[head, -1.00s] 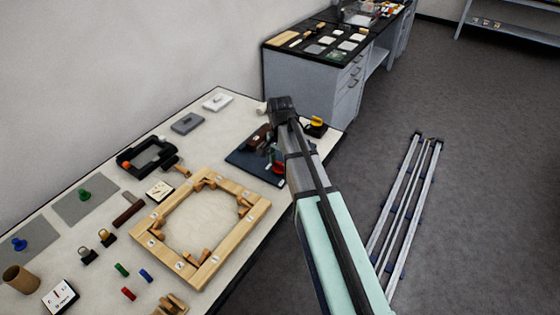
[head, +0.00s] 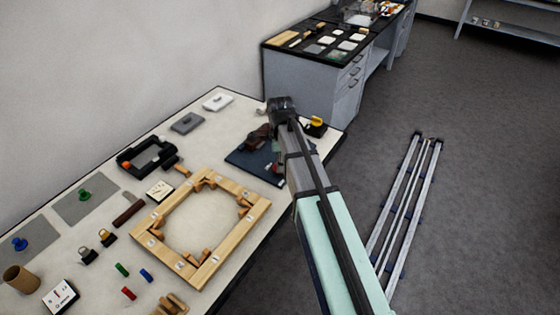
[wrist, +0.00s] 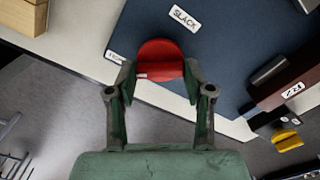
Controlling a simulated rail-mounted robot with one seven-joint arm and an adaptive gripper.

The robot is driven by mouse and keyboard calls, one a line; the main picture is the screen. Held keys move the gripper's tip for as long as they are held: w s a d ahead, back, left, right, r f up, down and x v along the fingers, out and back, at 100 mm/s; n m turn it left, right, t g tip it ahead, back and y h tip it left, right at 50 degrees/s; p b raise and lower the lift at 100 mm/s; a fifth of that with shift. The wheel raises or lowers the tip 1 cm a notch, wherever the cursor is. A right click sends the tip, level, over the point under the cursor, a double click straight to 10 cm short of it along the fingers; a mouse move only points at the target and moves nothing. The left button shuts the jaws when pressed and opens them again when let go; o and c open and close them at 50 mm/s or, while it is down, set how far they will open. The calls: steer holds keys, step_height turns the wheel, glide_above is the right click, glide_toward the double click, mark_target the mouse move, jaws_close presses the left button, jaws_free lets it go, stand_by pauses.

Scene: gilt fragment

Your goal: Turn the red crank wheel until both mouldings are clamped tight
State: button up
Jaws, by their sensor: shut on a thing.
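The red crank wheel (wrist: 160,58) is in the wrist view, over the edge of a dark blue board (wrist: 226,40). My gripper (wrist: 159,74) has a finger on each side of the wheel and is shut on it. A white label reading "SLACK" (wrist: 184,18) lies on the board beside the wheel. A dark brown block (wrist: 285,82) with a white tag stands on the board at right, perhaps a moulding. In the head view the board (head: 245,166) shows left of my arm, with brown shapes (head: 258,140) on it.
A wooden frame (head: 157,218) lies on the white table, left of the board. A yellow-topped item (head: 317,121) stands right of my gripper.

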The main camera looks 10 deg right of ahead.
steer(key=shift+s+f+m, duration=0.1)
steer(key=shift+m, duration=0.7)
steer(key=o, duration=1.2)
steer(key=shift+c, duration=0.2)
steer(key=shift+r, duration=0.2)
step_height(320, 180, up, 12)
steer(key=shift+f, duration=0.15)
